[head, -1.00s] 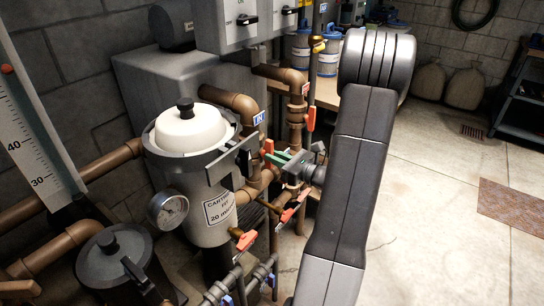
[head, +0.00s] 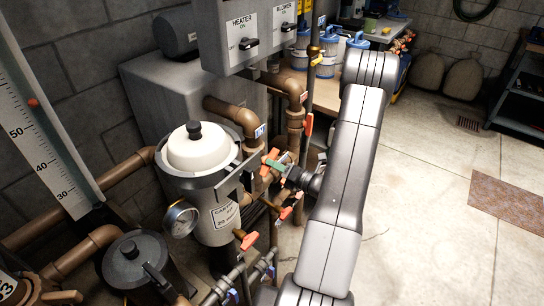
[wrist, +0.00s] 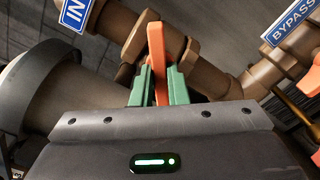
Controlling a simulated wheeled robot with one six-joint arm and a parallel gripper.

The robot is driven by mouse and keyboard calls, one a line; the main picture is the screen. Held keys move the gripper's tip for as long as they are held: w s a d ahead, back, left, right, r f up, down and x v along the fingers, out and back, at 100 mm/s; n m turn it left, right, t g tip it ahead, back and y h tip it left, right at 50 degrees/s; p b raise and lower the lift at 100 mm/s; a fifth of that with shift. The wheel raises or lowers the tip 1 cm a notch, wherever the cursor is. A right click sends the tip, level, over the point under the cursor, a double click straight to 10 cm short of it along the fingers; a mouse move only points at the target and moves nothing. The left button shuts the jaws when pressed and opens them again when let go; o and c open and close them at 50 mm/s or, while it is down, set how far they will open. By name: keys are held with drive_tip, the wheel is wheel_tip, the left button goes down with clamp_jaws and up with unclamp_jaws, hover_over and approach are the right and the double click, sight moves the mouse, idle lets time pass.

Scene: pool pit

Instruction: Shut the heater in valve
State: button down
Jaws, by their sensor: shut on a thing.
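The valve's orange lever (wrist: 157,62) stands between the two green fingertips of my gripper (wrist: 157,85) in the wrist view. My gripper is shut on it. The valve sits on a brown pipe (wrist: 210,70), beside a blue sign reading "IN" (wrist: 76,12). In the head view my gripper (head: 274,164) reaches in from the right at the pipes behind the filter canister, and a little of the orange lever (head: 271,154) shows above the green fingertips. The valve body is partly hidden, and I cannot tell the lever's exact angle to its pipe.
The canister with a white lid (head: 197,150) and a gauge (head: 180,218) stands close left. Other orange levers (head: 250,240) hang below. A "BYPASS" sign (wrist: 292,27) is at the right. The switch box (head: 262,35) is above. Open floor (head: 440,210) lies right.

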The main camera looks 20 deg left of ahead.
drive_tip(key=m+p, duration=0.6)
drive_tip(key=m, duration=0.2)
drive_tip(key=c, duration=1.3)
unclamp_jaws()
drive_tip(key=shift+v, duration=3.5)
